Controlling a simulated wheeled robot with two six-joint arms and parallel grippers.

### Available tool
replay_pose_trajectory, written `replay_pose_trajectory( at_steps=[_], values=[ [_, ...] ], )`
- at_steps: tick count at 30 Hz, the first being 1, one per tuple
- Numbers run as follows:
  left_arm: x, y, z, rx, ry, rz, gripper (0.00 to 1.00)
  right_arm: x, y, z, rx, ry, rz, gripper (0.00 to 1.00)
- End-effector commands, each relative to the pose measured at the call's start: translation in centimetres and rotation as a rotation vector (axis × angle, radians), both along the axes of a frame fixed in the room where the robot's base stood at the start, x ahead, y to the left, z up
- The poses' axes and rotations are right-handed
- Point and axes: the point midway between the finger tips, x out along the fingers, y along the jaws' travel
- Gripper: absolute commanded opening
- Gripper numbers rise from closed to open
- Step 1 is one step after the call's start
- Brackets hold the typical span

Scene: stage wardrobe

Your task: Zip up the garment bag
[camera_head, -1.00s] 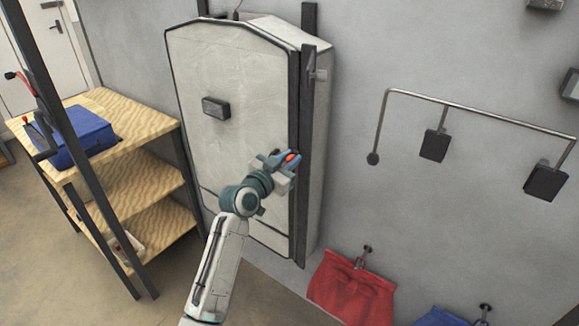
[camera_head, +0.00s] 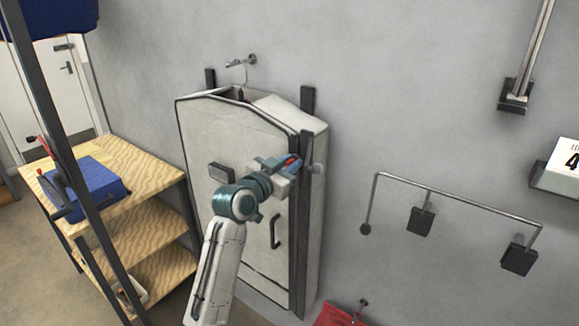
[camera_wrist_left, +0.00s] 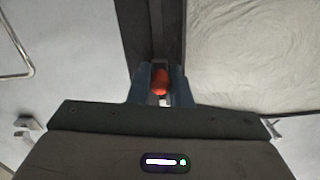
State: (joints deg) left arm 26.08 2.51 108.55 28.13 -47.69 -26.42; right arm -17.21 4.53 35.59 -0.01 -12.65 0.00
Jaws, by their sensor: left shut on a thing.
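The pale grey garment bag (camera_head: 235,132) hangs upright against the wall, with a dark zip strip (camera_head: 299,235) down its right front edge. My left gripper (camera_head: 289,164) is at the upper part of this strip, shut on the red-orange zip pull (camera_head: 291,159). In the left wrist view, the pull (camera_wrist_left: 160,82) sits between the two blue fingers, in line with the dark strip (camera_wrist_left: 152,30). The bag's top corner near the hook looks open, with a dark gap. My arm hides part of the front panel. My right gripper is out of view.
A wooden shelf unit (camera_head: 150,165) with a blue case (camera_head: 98,184) stands at left, behind a dark post (camera_head: 62,150). A metal wall rail (camera_head: 455,203) is to the right of the bag. A red item (camera_head: 338,316) hangs low.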

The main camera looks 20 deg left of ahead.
Motion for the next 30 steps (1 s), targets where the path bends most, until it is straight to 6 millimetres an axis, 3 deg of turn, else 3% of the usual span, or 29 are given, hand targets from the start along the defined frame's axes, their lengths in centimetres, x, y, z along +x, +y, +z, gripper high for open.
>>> replay_pose_trajectory(
  at_steps=[8, 9, 12, 23, 30],
  values=[
    [0.0, 0.1, 0.6, 0.004, -0.014, 0.003, 0.0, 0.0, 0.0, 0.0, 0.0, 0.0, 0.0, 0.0],
    [0.0, 0.1, 0.7, 0.003, -0.015, 0.003, 0.2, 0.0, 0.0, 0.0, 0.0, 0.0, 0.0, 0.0],
    [0.0, 0.1, 0.6, 0.003, -0.013, 0.002, 0.39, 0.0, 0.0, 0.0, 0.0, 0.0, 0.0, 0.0],
    [-0.5, 0.2, 0.2, 0.002, -0.009, 0.002, 0.39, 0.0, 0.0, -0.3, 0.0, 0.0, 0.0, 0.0],
    [-4.3, 1.6, -0.1, 0.007, -0.012, 0.004, 0.39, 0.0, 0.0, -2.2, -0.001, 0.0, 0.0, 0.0]
  ],
)
